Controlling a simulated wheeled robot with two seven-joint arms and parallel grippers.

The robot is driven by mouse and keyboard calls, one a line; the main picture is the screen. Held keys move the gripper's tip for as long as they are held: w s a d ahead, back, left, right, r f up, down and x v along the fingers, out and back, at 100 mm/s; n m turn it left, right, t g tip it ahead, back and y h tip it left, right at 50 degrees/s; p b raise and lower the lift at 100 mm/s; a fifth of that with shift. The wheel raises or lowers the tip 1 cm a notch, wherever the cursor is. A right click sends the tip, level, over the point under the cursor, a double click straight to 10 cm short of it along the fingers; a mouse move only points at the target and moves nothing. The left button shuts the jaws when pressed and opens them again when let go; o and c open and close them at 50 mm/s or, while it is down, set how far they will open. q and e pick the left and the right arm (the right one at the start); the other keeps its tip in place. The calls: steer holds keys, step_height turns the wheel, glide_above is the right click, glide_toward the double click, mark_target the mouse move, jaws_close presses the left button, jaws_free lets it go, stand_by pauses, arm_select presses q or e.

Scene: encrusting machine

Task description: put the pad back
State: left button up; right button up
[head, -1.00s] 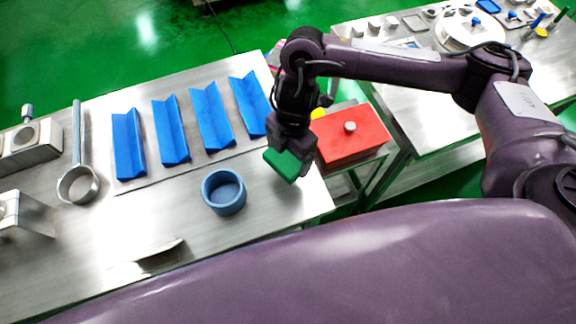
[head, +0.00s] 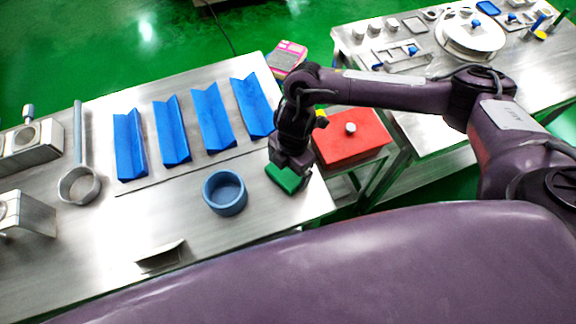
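The green pad (head: 287,178) is at the right end of the near steel table (head: 230,250), right of the blue round bowl. My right gripper (head: 290,166) points down with its fingers around the top of the pad and looks shut on it. The pad is low, at or just above the table top; I cannot tell whether it touches. The gripper hides part of the pad. My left gripper is not in view.
The blue bowl (head: 225,192) stands left of the pad. Several blue V-shaped trays (head: 212,117) lie behind. A red-lidded box (head: 350,137) stands beyond the table's right edge. A metal scoop (head: 161,256) lies in front. A second table (head: 420,120) is at right.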

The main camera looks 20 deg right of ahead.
steer(key=shift+o, duration=0.4)
steer(key=shift+r, duration=0.3)
step_height(320, 180, up, 12)
steer(key=d, duration=0.1)
steer(key=shift+w+d+f, duration=0.15)
steer(key=shift+w, duration=0.1)
steer(key=shift+f, duration=0.1)
